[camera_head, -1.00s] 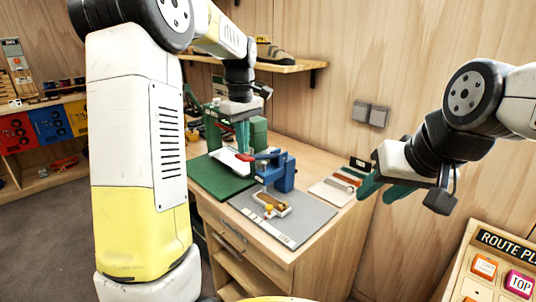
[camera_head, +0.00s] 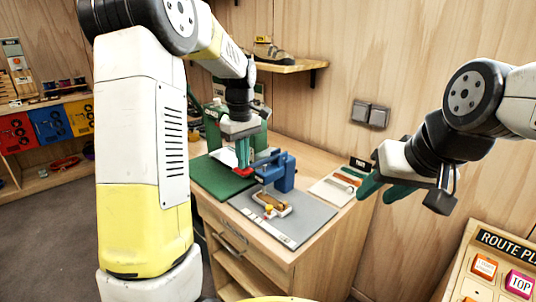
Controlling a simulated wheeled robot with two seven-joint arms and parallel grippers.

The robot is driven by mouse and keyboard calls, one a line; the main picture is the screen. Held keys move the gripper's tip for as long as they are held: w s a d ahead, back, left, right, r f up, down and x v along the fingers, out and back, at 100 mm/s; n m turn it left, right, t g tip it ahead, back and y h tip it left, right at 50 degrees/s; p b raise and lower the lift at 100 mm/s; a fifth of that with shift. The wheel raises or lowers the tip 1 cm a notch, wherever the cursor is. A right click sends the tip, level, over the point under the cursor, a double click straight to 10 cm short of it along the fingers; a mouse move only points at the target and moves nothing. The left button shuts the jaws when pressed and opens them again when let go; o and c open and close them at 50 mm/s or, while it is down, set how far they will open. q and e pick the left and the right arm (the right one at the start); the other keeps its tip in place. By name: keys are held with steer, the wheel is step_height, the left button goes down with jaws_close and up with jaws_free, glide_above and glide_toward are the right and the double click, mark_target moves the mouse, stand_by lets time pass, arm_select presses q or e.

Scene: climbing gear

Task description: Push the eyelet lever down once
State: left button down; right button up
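The blue eyelet press (camera_head: 281,176) stands on the grey mat on the workbench. Its lever (camera_head: 265,160) reaches out to the left and slopes down to a red handle end (camera_head: 243,171). My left gripper (camera_head: 243,164) points down, with its teal fingers close together right above the red end. They seem to touch it from above, with nothing visible between them. My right gripper (camera_head: 384,191) hangs at the right of the bench, its teal fingers apart and empty. A brown strip in a small holder (camera_head: 270,205) lies in front of the press.
A green mat (camera_head: 218,178) lies left of the grey mat (camera_head: 303,219). A green machine (camera_head: 212,125) stands behind the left gripper. Small coloured strips (camera_head: 345,182) lie on a pale board at the bench's right. A route panel (camera_head: 500,262) stands at lower right.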

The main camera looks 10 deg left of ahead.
arm_select(q)
steer(key=shift+s+f, duration=0.1)
steer(key=shift+f, duration=1.65)
steer(key=shift+r, duration=0.1)
step_height(320, 180, up, 13)
stand_by(0.3)
steer(key=s+d+f+m+t+h, duration=0.1)
steer(key=s+m+t, duration=0.5)
steer(key=s, duration=1.8)
steer(key=d+m+h, duration=0.1)
steer(key=m, duration=0.4)
steer(key=shift+d+f, duration=0.2)
steer(key=shift+f, duration=0.05)
